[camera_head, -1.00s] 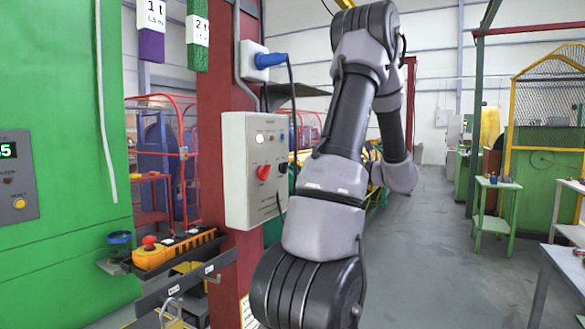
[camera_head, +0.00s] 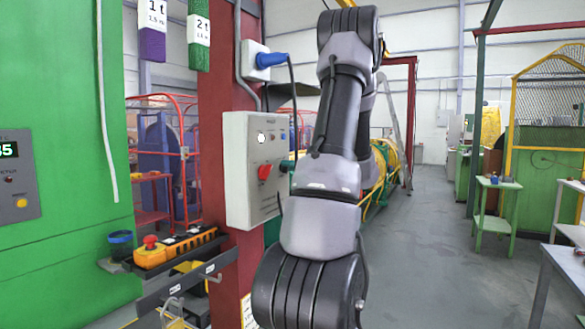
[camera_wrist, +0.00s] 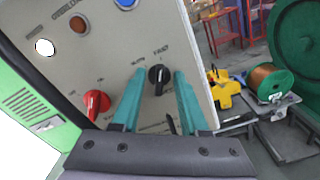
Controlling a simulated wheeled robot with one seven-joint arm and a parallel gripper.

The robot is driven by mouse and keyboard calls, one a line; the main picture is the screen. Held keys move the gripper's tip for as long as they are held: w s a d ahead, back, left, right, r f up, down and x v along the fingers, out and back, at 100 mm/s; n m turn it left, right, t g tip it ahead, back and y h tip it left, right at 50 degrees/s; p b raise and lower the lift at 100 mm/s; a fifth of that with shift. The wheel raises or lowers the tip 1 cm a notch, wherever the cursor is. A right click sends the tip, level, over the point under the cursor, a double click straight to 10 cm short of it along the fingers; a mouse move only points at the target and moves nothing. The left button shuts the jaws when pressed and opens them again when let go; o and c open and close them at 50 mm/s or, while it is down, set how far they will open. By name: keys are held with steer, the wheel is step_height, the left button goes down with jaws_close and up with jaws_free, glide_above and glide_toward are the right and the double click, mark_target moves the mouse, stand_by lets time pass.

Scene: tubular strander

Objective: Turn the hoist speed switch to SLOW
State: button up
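The hoist speed switch is a small black knob (camera_wrist: 158,77) on the grey control box (camera_head: 238,190). In the wrist view, a label that looks like SLOW is at its upper left and FAST is above it. Its grip stands roughly upright in that view, toward the FAST label; its exact setting is hard to read. My gripper (camera_wrist: 157,88) is open, with one teal finger on each side of the knob and gaps showing. I cannot tell whether the fingertips reach past its face. In the head view a teal finger (camera_head: 285,167) shows beside the box's front.
A red rotary switch (camera_wrist: 97,103) sits left of the knob on the same panel. An orange pendant (camera_head: 165,250) lies on a shelf at lower left. The aisle floor at right is clear.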

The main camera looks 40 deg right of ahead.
jaws_close()
steer(key=shift+n, duration=0.4)
steer(key=n, duration=1.1)
steer(key=shift+s+a, duration=0.15)
steer(key=shift+a, duration=0.15)
stand_by(0.3)
steer(key=shift+o, duration=0.3)
jaws_free()
